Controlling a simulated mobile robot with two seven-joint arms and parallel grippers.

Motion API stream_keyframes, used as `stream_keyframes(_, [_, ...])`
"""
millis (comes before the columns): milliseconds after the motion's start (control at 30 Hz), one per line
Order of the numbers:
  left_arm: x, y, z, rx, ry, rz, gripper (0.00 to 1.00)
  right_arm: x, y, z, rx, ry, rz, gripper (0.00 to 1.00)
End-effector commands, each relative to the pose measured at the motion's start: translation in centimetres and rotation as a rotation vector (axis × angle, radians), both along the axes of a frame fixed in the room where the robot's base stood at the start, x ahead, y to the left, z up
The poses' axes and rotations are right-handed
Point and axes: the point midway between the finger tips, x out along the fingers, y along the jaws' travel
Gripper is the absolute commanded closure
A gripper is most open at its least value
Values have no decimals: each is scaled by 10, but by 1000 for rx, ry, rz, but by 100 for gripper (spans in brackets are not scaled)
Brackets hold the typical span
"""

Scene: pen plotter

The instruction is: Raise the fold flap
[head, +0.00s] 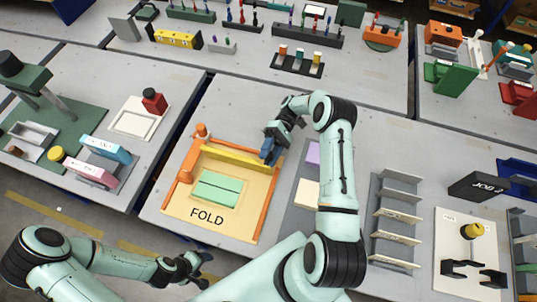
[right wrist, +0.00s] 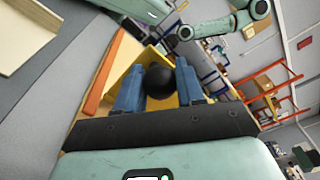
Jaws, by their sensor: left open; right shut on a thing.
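The fold station is a tan board (head: 238,221) marked FOLD, with orange rails on its sides. A green sheet (head: 216,188) with a line across its middle lies on it. The long yellow flap (head: 238,157) spans the board behind the sheet; its exact tilt is hard to tell. My right gripper (head: 268,152) is at the flap's right end. In the right wrist view its blue fingers are shut on a black ball knob (right wrist: 158,82), with yellow surface (right wrist: 150,56) behind it. The head view hides the knob. My left gripper (head: 187,268) is open and empty, in front of the board.
A lilac pad (head: 313,152) and a cream pad (head: 307,193) lie right of the board, close to my right arm. A grey shelf rack (head: 397,211) stands further right. A red-topped block (head: 153,102) sits on the left table. Bare table lies behind the board.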

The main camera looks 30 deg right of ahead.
Motion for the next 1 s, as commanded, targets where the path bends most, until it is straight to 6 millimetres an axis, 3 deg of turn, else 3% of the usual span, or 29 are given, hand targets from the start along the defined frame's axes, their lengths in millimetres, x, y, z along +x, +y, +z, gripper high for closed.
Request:
stream_keyframes(433, [0,0,0,0,0,0,37,0,-2,2,11,8,3,100])
stream_keyframes(467, [0,0,0,0,0,0,37,0,-2,2,12,8,4,59])
stream_keyframes(500, [0,0,0,0,0,0,37,0,-2,2,12,8,4,52])
stream_keyframes(833, [0,0,0,0,0,0,37,0,-1,3,11,6,3,52])
stream_keyframes(1000, [-4,0,-3,0,4,0,37,0,-2,25,10,3,3,52])
